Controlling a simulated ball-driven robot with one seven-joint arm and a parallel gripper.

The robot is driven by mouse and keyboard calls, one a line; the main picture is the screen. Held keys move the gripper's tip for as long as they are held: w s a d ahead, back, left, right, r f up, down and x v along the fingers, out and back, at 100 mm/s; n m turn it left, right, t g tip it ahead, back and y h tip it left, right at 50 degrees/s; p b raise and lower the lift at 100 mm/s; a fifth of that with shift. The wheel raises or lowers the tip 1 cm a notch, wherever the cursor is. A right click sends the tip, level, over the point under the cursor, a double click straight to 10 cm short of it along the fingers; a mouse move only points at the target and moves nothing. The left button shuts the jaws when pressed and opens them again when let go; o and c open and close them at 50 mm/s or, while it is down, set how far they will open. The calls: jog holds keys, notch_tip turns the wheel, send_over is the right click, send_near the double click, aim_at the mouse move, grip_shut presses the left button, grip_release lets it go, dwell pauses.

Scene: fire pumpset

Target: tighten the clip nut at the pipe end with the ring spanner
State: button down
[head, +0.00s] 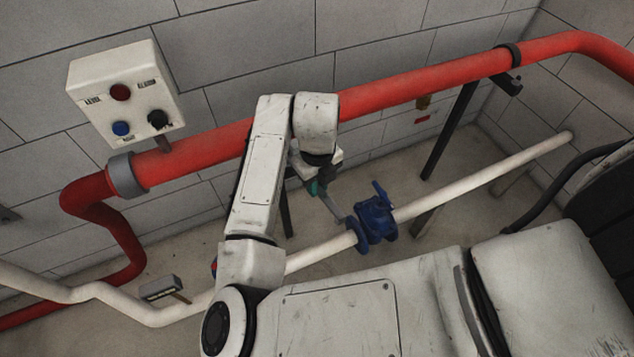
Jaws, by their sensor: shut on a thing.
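My gripper (310,178) is at the centre of the head view, in front of the red pipe and partly hidden by my own wrist. It is shut on the ring spanner (331,203), which shows a teal part at the jaws and a grey shank slanting down to the right. The spanner's lower end lies in front of or close to the blue valve's left flange; I cannot tell if they touch. A dark clip (509,56) goes round the red pipe (430,76) at upper right, with a black bracket below. I cannot make out a clip nut.
A blue valve (377,218) sits on the white pipe (474,181). A grey collar (126,176) rings the red pipe at left. A control box (124,95) hangs on the wall. A small grey block (160,287) lies low at left. A black hose curves at right.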

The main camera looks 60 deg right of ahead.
jog(key=shift+f+b, duration=1.15)
jog(key=shift+f, duration=0.25)
jog(key=w+a+m+b, duration=0.5)
jog(key=a+m+b, duration=0.1)
jog(key=b, duration=0.3)
jog(key=shift+w+a+f+m, duration=0.15)
jog(key=shift+w+a+m, duration=0.1)
jog(key=shift+m, duration=0.15)
dwell(0.6)
jog(key=b, duration=0.5)
jog(key=shift+w+a+m, duration=0.25)
jog(key=shift+w+m, duration=0.05)
jog(key=shift+b, duration=0.5)
jog(key=shift+s+d+r+p, duration=0.25)
jog(key=shift+s+p, duration=0.15)
dwell(0.6)
jog(key=shift+r, duration=0.1)
